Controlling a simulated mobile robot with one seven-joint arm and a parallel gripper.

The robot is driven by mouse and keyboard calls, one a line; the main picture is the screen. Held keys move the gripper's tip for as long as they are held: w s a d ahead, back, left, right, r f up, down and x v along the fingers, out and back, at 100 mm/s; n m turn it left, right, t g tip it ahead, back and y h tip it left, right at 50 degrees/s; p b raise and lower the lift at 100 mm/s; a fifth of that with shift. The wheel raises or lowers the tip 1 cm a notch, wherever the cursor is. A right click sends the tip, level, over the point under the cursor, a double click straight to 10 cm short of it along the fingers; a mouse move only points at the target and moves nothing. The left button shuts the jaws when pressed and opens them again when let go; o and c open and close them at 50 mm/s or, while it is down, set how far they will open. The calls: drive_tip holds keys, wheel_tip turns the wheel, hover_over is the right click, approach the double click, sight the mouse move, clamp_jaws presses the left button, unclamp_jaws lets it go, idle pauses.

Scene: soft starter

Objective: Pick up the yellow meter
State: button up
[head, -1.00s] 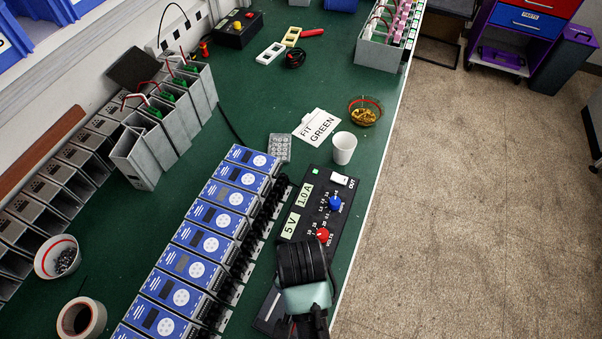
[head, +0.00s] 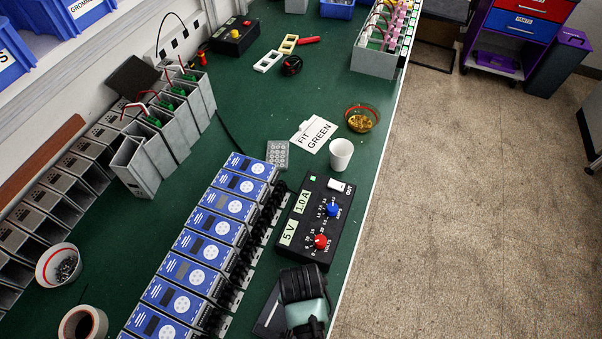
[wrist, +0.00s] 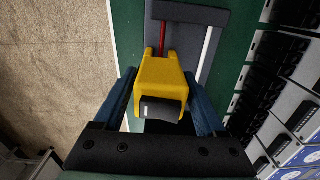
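The yellow meter (wrist: 163,75) is in the middle of the wrist view, with a dark end facing the camera. A red strip and a white strip show beyond it on a grey board (wrist: 215,18). The two blue-sided fingers of my gripper (wrist: 160,85) are apart, one on each side of the meter. I cannot tell whether either finger touches it. In the head view my gripper is at the bottom, near the bench's right edge, and the arm hides the meter.
A black power supply box (head: 313,222) with red and blue knobs lies just beyond my gripper. A row of blue-fronted units (head: 205,249) stands to the left. A white cup (head: 341,154) and a small bowl (head: 361,118) stand farther back. Open floor is at the right.

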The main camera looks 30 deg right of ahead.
clamp_jaws()
